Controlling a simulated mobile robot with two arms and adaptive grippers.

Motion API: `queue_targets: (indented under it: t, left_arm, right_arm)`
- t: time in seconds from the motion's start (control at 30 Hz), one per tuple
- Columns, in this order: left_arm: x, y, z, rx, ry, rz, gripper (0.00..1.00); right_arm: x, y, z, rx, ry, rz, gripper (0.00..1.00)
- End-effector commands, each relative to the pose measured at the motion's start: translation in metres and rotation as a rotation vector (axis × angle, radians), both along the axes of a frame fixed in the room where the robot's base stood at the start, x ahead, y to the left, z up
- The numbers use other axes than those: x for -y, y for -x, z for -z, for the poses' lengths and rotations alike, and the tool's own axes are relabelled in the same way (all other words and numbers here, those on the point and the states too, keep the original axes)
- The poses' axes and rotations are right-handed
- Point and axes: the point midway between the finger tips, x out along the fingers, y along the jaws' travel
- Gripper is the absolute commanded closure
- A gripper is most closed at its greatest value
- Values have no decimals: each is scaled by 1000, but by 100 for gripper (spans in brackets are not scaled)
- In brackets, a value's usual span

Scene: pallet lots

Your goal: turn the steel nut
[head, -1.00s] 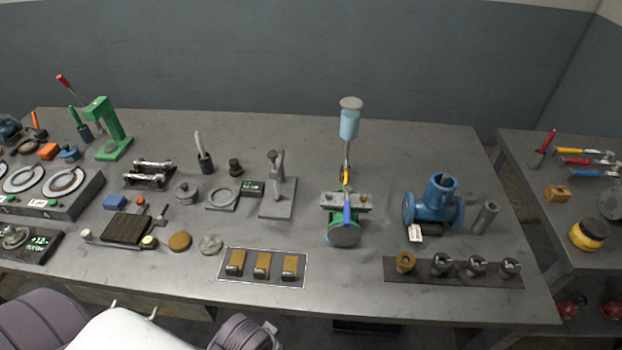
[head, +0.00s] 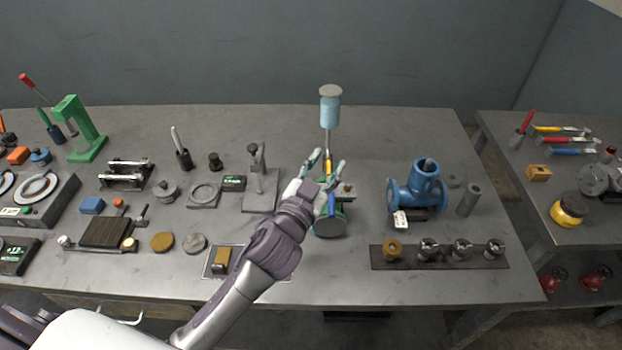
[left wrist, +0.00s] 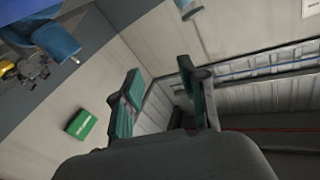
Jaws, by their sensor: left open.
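A fixture with a round green-rimmed base (head: 331,222), a grey block and blue and yellow handles stands mid-bench. A light blue cylinder (head: 330,108) rises behind it. A small brass-coloured fitting (head: 348,187) shows on the block's right end; the left end is hidden behind my gripper. I cannot pick out a steel nut for certain. Several steel pieces, one of them here (head: 428,249), stand on a dark strip at the right. My left gripper (head: 326,164) is open and empty in front of the fixture; its teal fingers also show in the left wrist view (left wrist: 163,90). My right gripper is not in view.
A blue flanged pipe (head: 425,188) stands right of the fixture, and a grey stand (head: 262,190) to its left. My left arm covers part of a tray (head: 209,262) with brass-coloured blocks. The bench's back strip is mostly clear.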

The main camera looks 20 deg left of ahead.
Motion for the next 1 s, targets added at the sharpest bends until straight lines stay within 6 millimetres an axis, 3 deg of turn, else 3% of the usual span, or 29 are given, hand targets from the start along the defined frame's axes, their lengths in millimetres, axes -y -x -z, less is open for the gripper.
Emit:
queue_targets:
  t: [0.03, 0.1, 0.2, 0.3, 0.43, 0.47, 0.57, 0.67, 0.8, 0.9, 1.0]
  left_arm:
    - [28, -14, -41, 165, -37, 103, 57]
    - [70, -17, -83, 359, -98, 271, 57]
    - [132, -5, -118, 567, -229, 555, 57]
    - [181, 14, -119, 672, -416, 864, 57]
    - [205, 25, -78, 615, -738, 1249, 57]
    - [203, 24, -65, 568, -823, 1325, 57]
    - [168, 8, -26, 317, -1111, 1523, 57]
    - [107, -16, -6, -32, -1359, 1601, 57]
    - [20, -39, -15, -497, -1563, 1551, 57]
    - [-20, -45, -28, -712, -1619, 1486, 57]
    - [-38, -46, -35, -814, -1636, 1451, 57]
  right_arm:
    - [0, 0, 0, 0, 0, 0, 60]
    - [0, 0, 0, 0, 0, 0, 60]
    - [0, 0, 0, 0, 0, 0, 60]
    - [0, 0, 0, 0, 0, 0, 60]
    - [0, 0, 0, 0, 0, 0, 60]
    - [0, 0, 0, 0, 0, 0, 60]
    - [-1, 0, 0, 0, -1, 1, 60]
    - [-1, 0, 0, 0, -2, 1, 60]
    - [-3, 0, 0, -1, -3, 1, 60]
    - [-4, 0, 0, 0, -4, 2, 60]
    - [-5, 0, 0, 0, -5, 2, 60]
